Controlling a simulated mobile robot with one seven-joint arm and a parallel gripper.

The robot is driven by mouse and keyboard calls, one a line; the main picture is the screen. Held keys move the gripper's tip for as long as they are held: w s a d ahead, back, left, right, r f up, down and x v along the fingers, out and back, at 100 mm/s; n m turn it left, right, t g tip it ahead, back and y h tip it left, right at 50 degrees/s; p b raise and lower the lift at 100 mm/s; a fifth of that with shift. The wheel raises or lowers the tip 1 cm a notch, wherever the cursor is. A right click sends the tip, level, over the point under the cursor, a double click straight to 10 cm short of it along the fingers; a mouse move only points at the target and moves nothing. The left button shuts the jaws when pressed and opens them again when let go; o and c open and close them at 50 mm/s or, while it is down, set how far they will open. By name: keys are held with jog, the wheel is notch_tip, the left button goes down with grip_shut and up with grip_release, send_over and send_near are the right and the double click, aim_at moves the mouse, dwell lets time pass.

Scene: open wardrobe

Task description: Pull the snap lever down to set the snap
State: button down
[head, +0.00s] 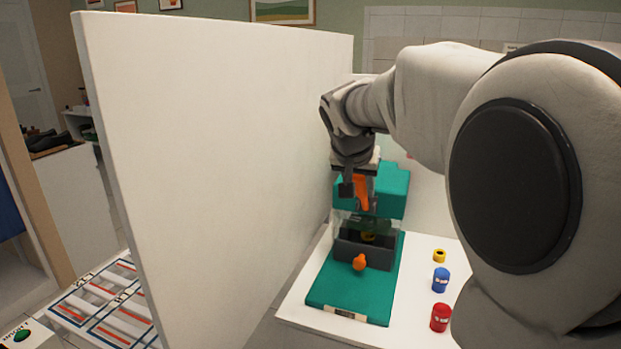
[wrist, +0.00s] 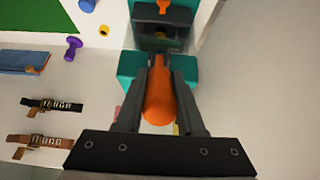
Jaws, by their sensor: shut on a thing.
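The teal snap press (head: 350,285) stands on a white surface, with a dark grey box-like holder (head: 378,253) on its base and a teal upper body (head: 395,190). The orange snap lever (head: 361,192) is at the upper body. My gripper (head: 357,195) is shut on the lever; in the wrist view the two fingers (wrist: 156,95) lie on either side of its orange handle (wrist: 165,108). An orange knob (head: 359,262) sticks out of the front of the dark holder. A small yellow piece (head: 368,237) shows inside the holder. The lever's pivot is hidden.
A tall white panel (head: 215,150) stands close on the left of my gripper. Yellow (head: 439,255), blue (head: 440,281) and red (head: 440,318) small items stand right of the press. In the wrist view, belts (wrist: 45,141) and a purple item (wrist: 73,45) lie at the left.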

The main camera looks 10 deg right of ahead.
jog(key=shift+w+r, duration=0.1)
jog(key=shift+r, duration=0.15)
jog(key=shift+w+d+r+p, duration=0.2)
jog(key=shift+w+r+p, duration=0.05)
jog(key=shift+r+p, duration=0.25)
jog(key=shift+w+d+r+p, duration=0.15)
jog(key=shift+w+d+p, duration=0.1)
jog(key=shift+w+p, duration=0.15)
jog(key=shift+c, duration=1.6)
grip_release()
jog(key=shift+s, duration=0.1)
jog(key=shift+f, duration=0.2)
jog(key=shift+p+v, duration=1)
jog(key=shift+v, duration=2.8)
jog(key=shift+s+r, duration=0.1)
jog(key=shift+r, duration=0.1)
jog(key=shift+a, duration=0.1)
